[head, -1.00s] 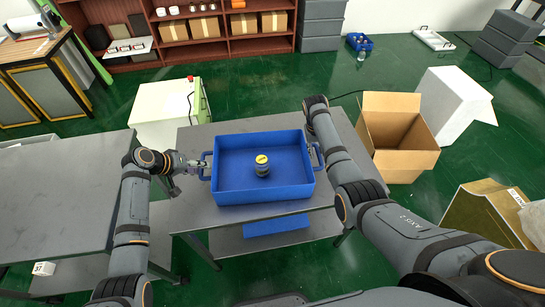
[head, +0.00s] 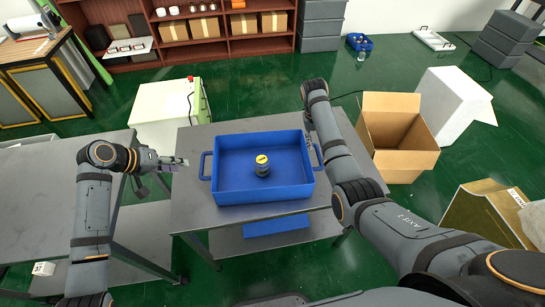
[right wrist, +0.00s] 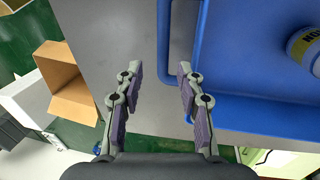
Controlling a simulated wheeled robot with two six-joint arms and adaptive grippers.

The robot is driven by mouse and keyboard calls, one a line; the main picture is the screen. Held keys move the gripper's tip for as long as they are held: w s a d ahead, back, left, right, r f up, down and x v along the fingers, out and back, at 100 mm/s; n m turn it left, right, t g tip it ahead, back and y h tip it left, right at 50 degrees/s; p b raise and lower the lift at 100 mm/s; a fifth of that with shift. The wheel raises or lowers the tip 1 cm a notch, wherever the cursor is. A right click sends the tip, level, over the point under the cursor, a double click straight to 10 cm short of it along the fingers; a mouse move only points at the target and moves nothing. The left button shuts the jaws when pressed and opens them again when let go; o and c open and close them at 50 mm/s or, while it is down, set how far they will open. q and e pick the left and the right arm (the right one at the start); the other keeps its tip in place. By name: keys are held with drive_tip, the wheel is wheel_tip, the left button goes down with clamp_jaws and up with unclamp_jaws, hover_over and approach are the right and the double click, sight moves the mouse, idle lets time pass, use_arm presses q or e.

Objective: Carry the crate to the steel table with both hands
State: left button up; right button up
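The blue crate (head: 235,190) sits flat on a grey metal table (head: 195,210). The crate has a handle on each short side. My left gripper (head: 172,165) is open and empty, left of the left handle (head: 205,165) and apart from it. My right gripper (head: 308,130) is by the crate's right side. In the right wrist view, its fingers (right wrist: 153,85) are spread with nothing between the tips.
Another grey table (head: 50,195) stands at the left. An open cardboard box (head: 395,140) is on the floor at the right. A white and green cabinet (head: 165,115) stands behind the crate's table. Green floor (head: 270,95) is clear behind.

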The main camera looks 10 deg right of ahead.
drive_tip(key=v, duration=0.6)
drive_tip(key=shift+r, duration=0.2)
